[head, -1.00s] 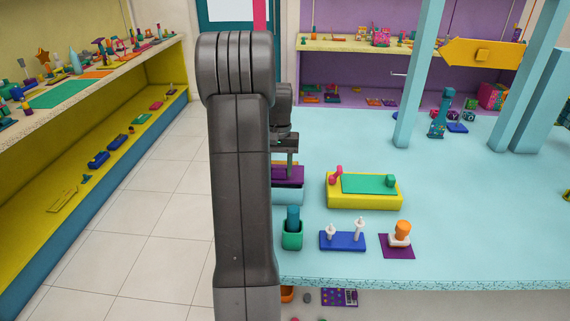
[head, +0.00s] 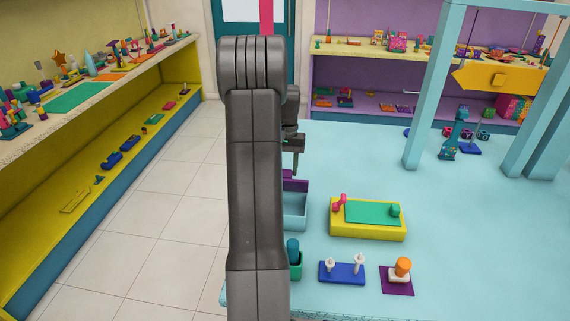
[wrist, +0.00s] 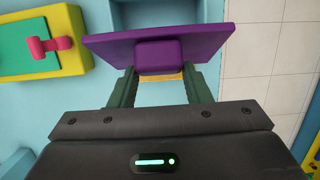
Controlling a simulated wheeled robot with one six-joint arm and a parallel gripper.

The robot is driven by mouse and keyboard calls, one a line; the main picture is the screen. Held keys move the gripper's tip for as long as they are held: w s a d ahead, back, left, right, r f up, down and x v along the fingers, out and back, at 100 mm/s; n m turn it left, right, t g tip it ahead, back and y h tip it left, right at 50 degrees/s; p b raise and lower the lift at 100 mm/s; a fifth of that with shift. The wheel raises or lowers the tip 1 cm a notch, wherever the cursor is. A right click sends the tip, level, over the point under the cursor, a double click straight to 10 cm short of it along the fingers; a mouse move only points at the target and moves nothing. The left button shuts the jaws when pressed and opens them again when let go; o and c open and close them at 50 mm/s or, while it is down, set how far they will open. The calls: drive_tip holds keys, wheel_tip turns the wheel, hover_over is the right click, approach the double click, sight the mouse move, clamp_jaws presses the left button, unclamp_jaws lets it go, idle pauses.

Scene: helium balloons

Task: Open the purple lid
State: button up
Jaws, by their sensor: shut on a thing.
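The purple lid (head: 295,184) stands tilted up at the back of a light blue box (head: 295,222), whose open inside shows in front of it. My arm hides the left part of both. In the wrist view the lid (wrist: 108,46) spans the upper middle, with its purple handle block (wrist: 158,56) between my fingers. My gripper (wrist: 159,76) is shut on that handle. In the head view my gripper (head: 294,160) is just above the lid, partly behind my arm.
A yellow box with a green lid (head: 368,220) stands right of the blue box. In front are a green cup with a teal piece (head: 293,255), a blue base with white pegs (head: 342,272) and an orange piece (head: 402,268). Posts (head: 433,90) stand at right.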

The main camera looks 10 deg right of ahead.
drive_tip(key=shift+w+d+f+g+y+p, duration=0.15)
drive_tip(key=shift+w+g+p, duration=0.1)
drive_tip(key=shift+w+g, duration=0.15)
drive_tip(key=shift+w+d+f+g+y+p, duration=0.1)
drive_tip(key=shift+w+g+y+p, duration=0.1)
drive_tip(key=shift+w+g, duration=0.15)
drive_tip(key=shift+w+d+f+g+p, duration=0.15)
drive_tip(key=shift+w+f+g+p, duration=0.2)
drive_tip(key=shift+w+g, duration=0.4)
drive_tip(key=shift+g+y, duration=0.25)
drive_tip(key=shift+g, duration=0.05)
drive_tip(key=shift+f, duration=0.15)
drive_tip(key=o, duration=1.4)
drive_tip(key=shift+w, duration=0.15)
drive_tip(key=shift+r, duration=0.2)
